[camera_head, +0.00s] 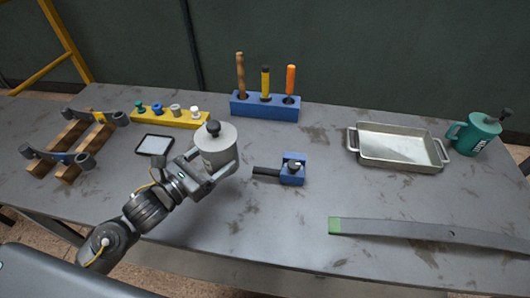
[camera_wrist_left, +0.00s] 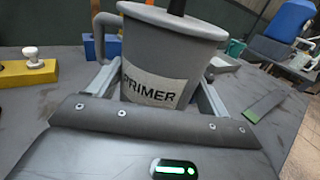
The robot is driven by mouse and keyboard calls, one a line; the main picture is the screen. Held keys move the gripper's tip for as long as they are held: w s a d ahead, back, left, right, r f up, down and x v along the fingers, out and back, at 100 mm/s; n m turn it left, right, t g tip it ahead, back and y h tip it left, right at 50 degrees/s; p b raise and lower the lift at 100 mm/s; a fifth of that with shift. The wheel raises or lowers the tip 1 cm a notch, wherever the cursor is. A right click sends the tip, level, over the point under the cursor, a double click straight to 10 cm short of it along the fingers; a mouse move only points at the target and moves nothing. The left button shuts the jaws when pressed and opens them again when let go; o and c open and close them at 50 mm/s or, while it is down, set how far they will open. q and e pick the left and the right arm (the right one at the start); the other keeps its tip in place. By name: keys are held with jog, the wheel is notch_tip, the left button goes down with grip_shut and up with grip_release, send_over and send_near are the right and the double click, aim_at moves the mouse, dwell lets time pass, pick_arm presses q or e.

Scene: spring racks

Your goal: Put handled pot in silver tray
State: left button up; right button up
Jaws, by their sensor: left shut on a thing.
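A grey handled pot (camera_head: 218,146) with a dark brush handle sticking up is left of the middle of the table in the head view. In the left wrist view the pot (camera_wrist_left: 168,48) carries a white "PRIMER" label, and its handle is on the left. My left gripper (camera_head: 214,166) is shut on the pot, with a finger on each side of its body. The pot's base is hidden, so I cannot tell if it touches the table. The silver tray (camera_head: 396,163) is empty, with side handles, at the right back of the table. My right gripper is not in view.
A blue block (camera_head: 292,170) with a dark bar lies between pot and tray. A blue tool rack (camera_head: 264,107) stands behind. A green mug (camera_head: 473,134) is beside the tray's right end. A long grey leaf spring (camera_head: 430,233) lies in front. A yellow rack (camera_head: 170,116) is left.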

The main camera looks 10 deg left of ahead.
aim_at(203, 145)
pick_arm(q)
jog(key=shift+n+t+y, duration=0.3)
jog(key=shift+n+y, duration=0.1)
jog(key=shift+y, duration=0.1)
jog(key=r+p, duration=0.1)
jog(key=a+r+p, duration=0.1)
jog(key=r+p, duration=0.1)
jog(key=r, duration=0.1)
jog(key=shift+a+r+p, duration=0.1)
jog(key=shift+a+p, duration=0.2)
jog(key=shift+p, duration=0.05)
jog(key=shift+w+a, duration=0.1)
jog(key=shift+a, duration=0.2)
jog(key=w+a+f+p, duration=0.1)
jog(key=w+a+f, duration=0.1)
jog(key=w+f, duration=0.1)
jog(key=w+a+f+p, duration=0.1)
jog(key=w+a+f, duration=0.2)
jog(key=w, duration=0.1)
jog(key=w+a+f+p, duration=0.1)
jog(key=w+a+f, duration=0.2)
jog(key=shift+w, duration=0.3)
jog(key=shift+w+a+f, duration=0.15)
jog(key=shift+f, duration=0.2)
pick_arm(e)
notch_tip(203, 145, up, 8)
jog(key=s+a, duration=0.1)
